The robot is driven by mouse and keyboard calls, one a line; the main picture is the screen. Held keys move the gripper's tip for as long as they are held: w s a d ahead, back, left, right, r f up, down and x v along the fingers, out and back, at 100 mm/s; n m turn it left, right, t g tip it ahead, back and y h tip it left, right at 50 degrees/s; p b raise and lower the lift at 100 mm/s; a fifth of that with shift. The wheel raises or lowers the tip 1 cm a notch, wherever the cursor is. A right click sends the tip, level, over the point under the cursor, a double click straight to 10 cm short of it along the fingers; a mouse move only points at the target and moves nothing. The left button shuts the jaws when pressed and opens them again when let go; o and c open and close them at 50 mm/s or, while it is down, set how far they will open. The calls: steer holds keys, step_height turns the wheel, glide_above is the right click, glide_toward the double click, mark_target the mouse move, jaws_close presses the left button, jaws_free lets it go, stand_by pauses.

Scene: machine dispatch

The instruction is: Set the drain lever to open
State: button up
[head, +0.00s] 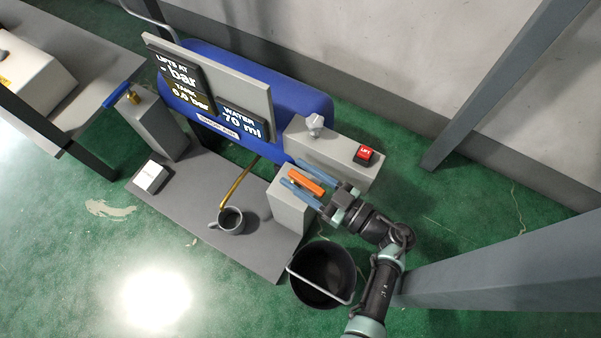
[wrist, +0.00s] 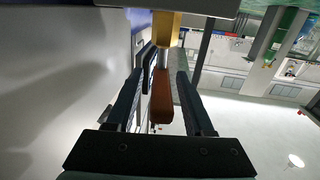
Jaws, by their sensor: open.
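The orange lever (head: 306,181) is at the grey block (head: 290,207) on the right of the machine. In the wrist view the lever (wrist: 160,102) hangs from a brass valve body (wrist: 167,28). My gripper (head: 289,172) is open, with one blue finger on each side of the lever. In the wrist view my gripper (wrist: 166,65) also has the lever between its fingers, and they do not appear closed on it. I cannot tell whether either finger touches it. The valve body is hidden in the head view.
A black bucket (head: 317,277) stands below my arm. A grey mug (head: 230,221) is under the brass spout (head: 238,185). A red LIFT button (head: 365,155) and a pale knob (head: 315,124) top the box behind. A blue-handled valve (head: 120,95) is at left. The display reads water 70 ml.

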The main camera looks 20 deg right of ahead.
mark_target(301, 177)
step_height(301, 177, up, 10)
steer(key=p, duration=0.6)
steer(key=shift+f, duration=0.2)
